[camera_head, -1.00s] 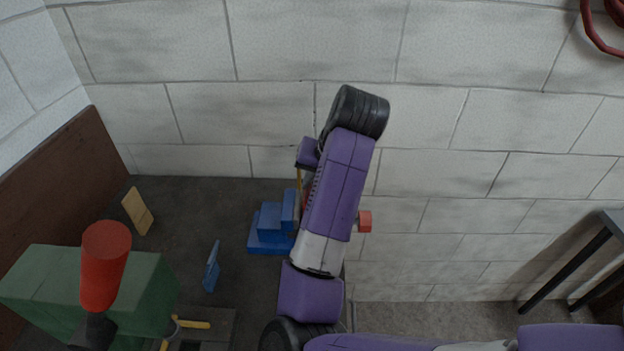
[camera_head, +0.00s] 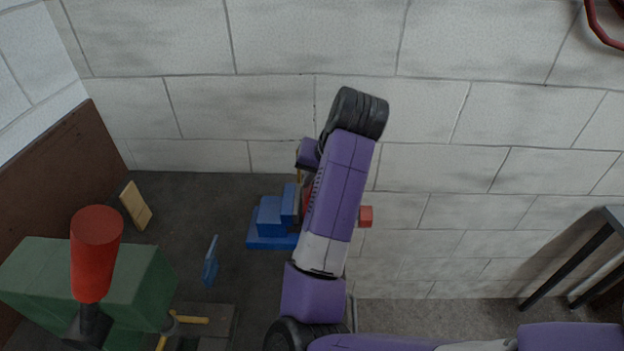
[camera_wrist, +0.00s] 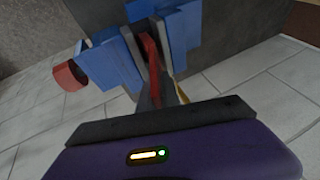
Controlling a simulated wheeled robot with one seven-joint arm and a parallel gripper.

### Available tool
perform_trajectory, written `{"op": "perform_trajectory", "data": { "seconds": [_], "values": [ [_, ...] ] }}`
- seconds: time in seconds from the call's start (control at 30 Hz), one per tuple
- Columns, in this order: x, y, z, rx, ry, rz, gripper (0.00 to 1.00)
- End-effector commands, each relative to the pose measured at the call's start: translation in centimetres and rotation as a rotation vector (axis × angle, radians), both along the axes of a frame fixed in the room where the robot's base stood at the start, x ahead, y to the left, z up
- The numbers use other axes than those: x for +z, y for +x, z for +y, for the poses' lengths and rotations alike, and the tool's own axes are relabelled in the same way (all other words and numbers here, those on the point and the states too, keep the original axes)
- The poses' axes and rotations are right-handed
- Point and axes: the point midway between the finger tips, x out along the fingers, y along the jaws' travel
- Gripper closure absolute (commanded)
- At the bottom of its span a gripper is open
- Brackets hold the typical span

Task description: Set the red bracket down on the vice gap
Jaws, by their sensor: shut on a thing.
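The blue vice (camera_head: 268,240) stands on the dark bench by the wall, partly hidden by my arm. In the wrist view its blue body (camera_wrist: 181,32) shows on both sides of my fingers. My gripper (camera_wrist: 152,75) is shut on the red bracket (camera_wrist: 150,52), a thin red piece between the dark fingers. The bracket is over the vice gap in that view. I cannot tell whether it touches the vice. In the head view my arm hides most of the gripper and bracket.
A red cylindrical end piece (camera_head: 366,216) shows right of my arm. Left on the bench are a green block (camera_head: 130,275), a red-topped tool (camera_head: 96,250), a small blue piece (camera_head: 210,265), a tan block (camera_head: 135,205) and a yellow-handled tool (camera_head: 190,320).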

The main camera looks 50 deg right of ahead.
Motion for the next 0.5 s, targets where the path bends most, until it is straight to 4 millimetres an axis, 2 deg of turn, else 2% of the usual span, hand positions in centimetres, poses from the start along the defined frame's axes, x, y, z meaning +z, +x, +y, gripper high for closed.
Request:
{"op": "perform_trajectory", "data": {
  "seconds": [0.07,0.1,0.2,0.5],
  "values": [
    [-0.18,0.02,0.0,0.001,-0.001,-0.001,1.0],
    [-0.08,0.03,0.01,0.001,-0.001,-0.001,0.85],
    [-0.08,0.02,0.01,0.0,0.0,-0.001,0.68],
    [-0.03,-0.04,0.01,0.0,0.0,0.0,0.68]
  ]
}}
